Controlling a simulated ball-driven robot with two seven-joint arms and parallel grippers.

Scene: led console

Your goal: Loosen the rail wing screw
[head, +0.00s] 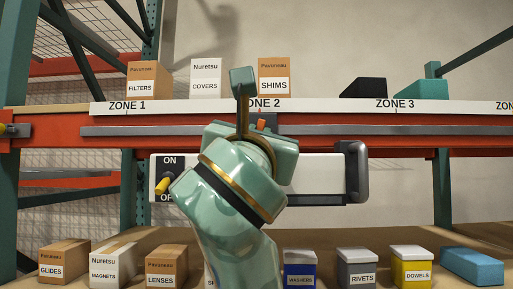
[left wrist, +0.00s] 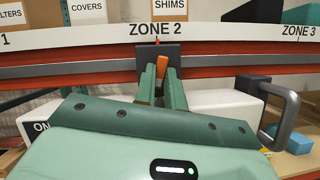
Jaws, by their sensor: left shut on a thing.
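The orange rail wing screw (left wrist: 162,66) sits in front of a dark block (left wrist: 146,52) on the rail, just below the ZONE 2 label. My left gripper (left wrist: 162,84) has its two green fingers on either side of the wing screw, shut on it. In the head view only a small orange part of the wing screw (head: 261,124) shows above my left gripper (head: 266,132); my wrist hides the rest. The white console (head: 318,174) is below the rail, with a yellow switch lever (head: 165,185) between ON and OFF markings. My right gripper is not in view.
The grey rail (head: 420,131) runs along the orange shelf beam. A dark handle (head: 358,172) stands out at the console's right end. Boxes line the upper shelf, including SHIMS (head: 274,77). Several bins and boxes, including RIVETS (head: 357,268), stand on the lower shelf.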

